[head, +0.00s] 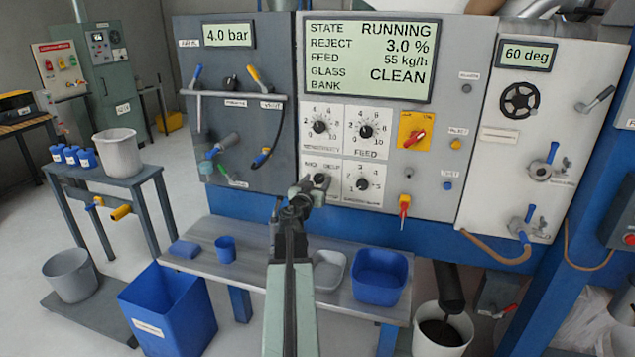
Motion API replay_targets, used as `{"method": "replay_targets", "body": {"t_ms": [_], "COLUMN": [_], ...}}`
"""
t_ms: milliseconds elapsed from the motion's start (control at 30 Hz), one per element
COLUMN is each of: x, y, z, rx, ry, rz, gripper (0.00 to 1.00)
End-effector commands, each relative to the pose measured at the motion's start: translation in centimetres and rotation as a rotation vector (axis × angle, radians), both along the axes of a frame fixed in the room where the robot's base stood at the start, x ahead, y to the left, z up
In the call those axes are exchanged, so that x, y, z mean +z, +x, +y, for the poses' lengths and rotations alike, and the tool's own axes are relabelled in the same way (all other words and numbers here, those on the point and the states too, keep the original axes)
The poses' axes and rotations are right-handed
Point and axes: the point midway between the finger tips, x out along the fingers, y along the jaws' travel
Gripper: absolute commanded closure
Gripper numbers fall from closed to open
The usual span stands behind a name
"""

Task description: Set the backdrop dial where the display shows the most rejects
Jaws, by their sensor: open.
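The display (368,57) reads state RUNNING, reject 3.0 %, feed 55 kg/h and glass CLEAN. Below it are white dial plates with black knobs. The lower-left dial (320,180) may be the backdrop dial; its small label is unclear and its lower part is hidden by my gripper. My gripper (303,191) is open, just in front of this dial at its lower left. I cannot tell whether it touches the knob, and its fingertips are hard to make out. The knob's pointer setting is not readable.
Close by are the upper-left dial (320,126), the feed dial (366,131), the lower-right dial (362,184) and a red switch on a yellow plate (415,136). A bench (250,280) with blue containers stands below the panel. Valve handles (260,77) stick out at left.

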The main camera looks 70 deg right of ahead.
Motion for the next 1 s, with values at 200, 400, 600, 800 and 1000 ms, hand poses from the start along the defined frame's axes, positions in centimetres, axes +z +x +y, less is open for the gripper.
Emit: {"method": "replay_targets", "body": {"t_ms": [200,400,600,800,1000], "x": [0.00,0.00,-0.01,-0.02,-0.05], "y": [-0.05,-0.07,-0.07,-0.04,0.01], "z": [0.04,0.04,0.04,0.03,0.03], "rx": [-0.001,-0.001,-0.001,-0.002,-0.002], "ry": [0.000,0.000,-0.003,-0.010,-0.021], "rz": [0.000,0.003,0.048,0.166,0.344], "gripper": [0.83,1.00,1.00,1.00,1.00]}}
